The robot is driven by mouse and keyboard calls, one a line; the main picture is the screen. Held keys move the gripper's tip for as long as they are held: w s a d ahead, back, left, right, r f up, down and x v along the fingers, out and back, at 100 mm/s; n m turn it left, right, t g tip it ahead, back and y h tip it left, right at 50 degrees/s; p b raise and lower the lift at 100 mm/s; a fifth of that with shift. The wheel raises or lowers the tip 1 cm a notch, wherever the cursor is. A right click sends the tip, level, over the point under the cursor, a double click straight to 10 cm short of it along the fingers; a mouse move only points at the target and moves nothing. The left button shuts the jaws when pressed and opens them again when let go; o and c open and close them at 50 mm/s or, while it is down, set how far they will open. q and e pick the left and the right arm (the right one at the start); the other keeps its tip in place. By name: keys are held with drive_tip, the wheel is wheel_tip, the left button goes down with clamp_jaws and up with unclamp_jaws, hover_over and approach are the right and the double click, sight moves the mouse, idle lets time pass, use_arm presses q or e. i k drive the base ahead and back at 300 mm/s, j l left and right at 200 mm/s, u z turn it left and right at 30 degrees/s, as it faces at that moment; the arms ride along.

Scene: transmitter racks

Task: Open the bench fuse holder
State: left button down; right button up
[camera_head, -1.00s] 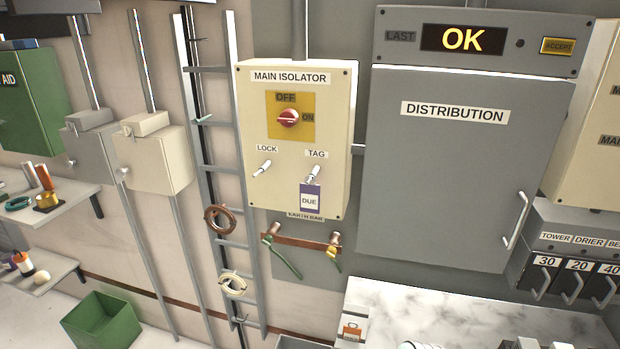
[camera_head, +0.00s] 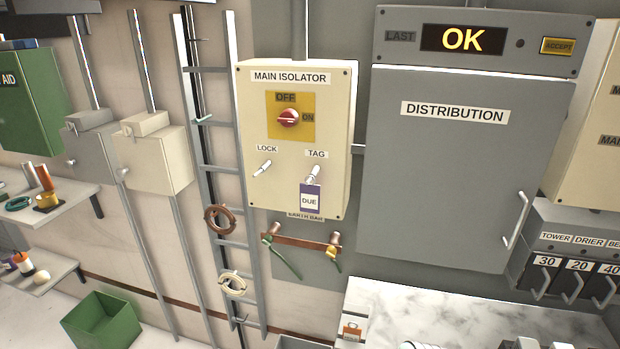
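A grey fuse unit stands at the right edge of the head view, with labels reading TOWER, DRIER and one cut off after "BE". Under that cut-off label is a fuse holder marked 40 (camera_head: 608,270), partly out of frame. Beside it are the holders marked 20 (camera_head: 578,267) and 30 (camera_head: 546,262). Each has a pale handle at its front, and all appear seated in the unit. Neither of my grippers can be made out in this view.
The closed DISTRIBUTION cabinet (camera_head: 440,190) with its bar handle (camera_head: 516,220) is left of the fuses. The MAIN ISOLATOR box (camera_head: 335,150) carries a DUE tag (camera_head: 310,199). A marble-like worktop (camera_head: 470,315) lies below. A green bin (camera_head: 105,320) is at lower left.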

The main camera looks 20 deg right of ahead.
sight(602, 284)
drive_tip(key=z, duration=2.45)
